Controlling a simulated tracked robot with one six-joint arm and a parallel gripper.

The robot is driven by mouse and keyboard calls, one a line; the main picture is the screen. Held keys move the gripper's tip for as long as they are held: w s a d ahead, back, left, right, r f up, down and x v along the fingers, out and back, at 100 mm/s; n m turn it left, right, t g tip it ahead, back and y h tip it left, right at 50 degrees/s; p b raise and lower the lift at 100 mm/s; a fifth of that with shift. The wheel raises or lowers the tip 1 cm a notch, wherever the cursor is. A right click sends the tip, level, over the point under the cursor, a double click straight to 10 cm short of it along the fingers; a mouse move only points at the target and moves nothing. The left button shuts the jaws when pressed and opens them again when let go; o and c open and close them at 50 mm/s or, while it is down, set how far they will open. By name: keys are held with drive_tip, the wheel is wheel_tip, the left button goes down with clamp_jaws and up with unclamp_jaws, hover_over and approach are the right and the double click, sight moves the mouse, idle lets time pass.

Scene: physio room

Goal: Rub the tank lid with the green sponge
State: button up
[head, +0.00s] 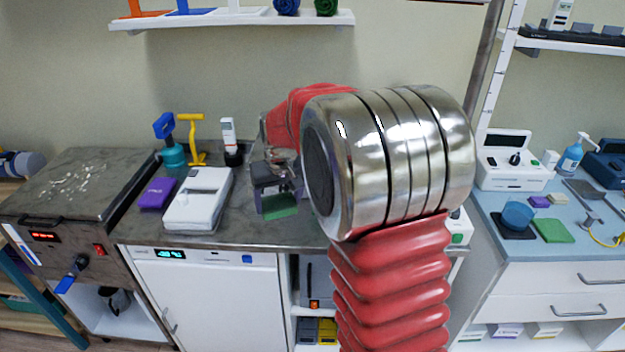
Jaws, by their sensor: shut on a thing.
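The tank (130,243) stands at the left, with a red display and a blue-handled tap on its front. Its flat grey metal lid (115,165) carries a patch of whitish marks (84,181) near the middle. My gripper (277,191) points down over the steel counter, well to the right of the tank. It is shut on the green sponge (281,207), whose lower part shows below the jaws. The sponge appears to be above the counter or close to it; I cannot tell the gap. My arm hides part of the counter behind and to the right.
A shelf (235,19) hangs above. A blue counter (500,215) at right holds several items.

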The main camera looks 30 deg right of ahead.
drive_tip(key=s+a+f+n, duration=0.1)
drive_tip(key=a+n, duration=0.1)
drive_tip(key=a, duration=1)
drive_tip(key=shift+a+f+y, duration=0.15)
drive_tip(key=shift+f+y, duration=0.15)
drive_tip(key=shift+f, duration=0.05)
drive_tip(key=shift+s, duration=0.15)
